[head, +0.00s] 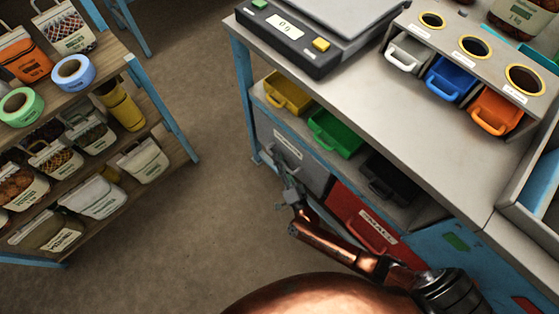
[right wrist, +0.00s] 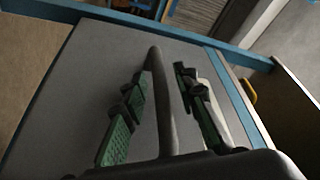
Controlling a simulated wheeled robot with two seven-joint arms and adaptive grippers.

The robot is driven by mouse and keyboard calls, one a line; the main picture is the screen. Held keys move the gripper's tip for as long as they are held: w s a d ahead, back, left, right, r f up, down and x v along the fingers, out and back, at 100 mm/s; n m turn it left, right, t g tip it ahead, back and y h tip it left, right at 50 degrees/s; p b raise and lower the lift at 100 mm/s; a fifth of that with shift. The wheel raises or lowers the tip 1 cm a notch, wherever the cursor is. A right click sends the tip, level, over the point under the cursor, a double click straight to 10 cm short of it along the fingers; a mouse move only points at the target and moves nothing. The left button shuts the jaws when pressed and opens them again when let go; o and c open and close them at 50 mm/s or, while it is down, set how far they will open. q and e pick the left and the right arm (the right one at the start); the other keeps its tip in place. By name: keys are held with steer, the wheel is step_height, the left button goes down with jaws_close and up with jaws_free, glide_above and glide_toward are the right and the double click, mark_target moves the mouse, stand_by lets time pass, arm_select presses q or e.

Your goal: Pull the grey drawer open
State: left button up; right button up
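The grey drawer (head: 313,172) is under the workbench, left of the red drawer; its front looks flush with the frame. Its handle and white label (head: 287,145) show on the front. My right gripper (head: 286,192) is at the lower part of this front. In the right wrist view, the grey bar handle (right wrist: 158,80) stands between the two green-padded fingers of my right gripper (right wrist: 161,74). The fingers are apart, with a visible gap on each side of the bar. My left gripper is not in view.
The red drawer (head: 362,217) and a blue front (head: 450,245) are to the right. Yellow (head: 288,92), green (head: 335,132) and black (head: 388,180) bins sit on the shelf above. A rack (head: 180,135) of sacks stands left; the floor (head: 200,215) between is clear.

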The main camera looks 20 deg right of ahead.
jaws_close()
steer(key=shift+s, duration=0.1)
stand_by(0.5)
